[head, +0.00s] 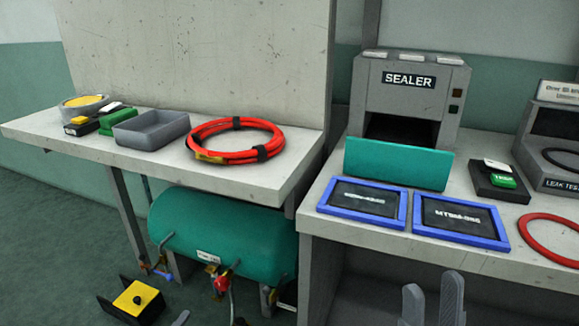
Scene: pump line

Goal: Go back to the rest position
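My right gripper (433,299) shows at the bottom edge, right of the middle, in front of the right bench. Its two grey fingers point up and stand apart, with nothing between them. A small grey tip at the bottom edge, left of the middle, may be part of my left gripper (182,318); too little of it shows to tell its state. Neither gripper visibly touches anything.
The right bench (480,262) carries a sealer (408,95), a teal panel (398,164), two blue-framed plates (362,201) and a red ring (552,240). The left bench (255,180) holds a red hose coil (235,140) and a grey tray (151,130). A green tank (225,235) stands below.

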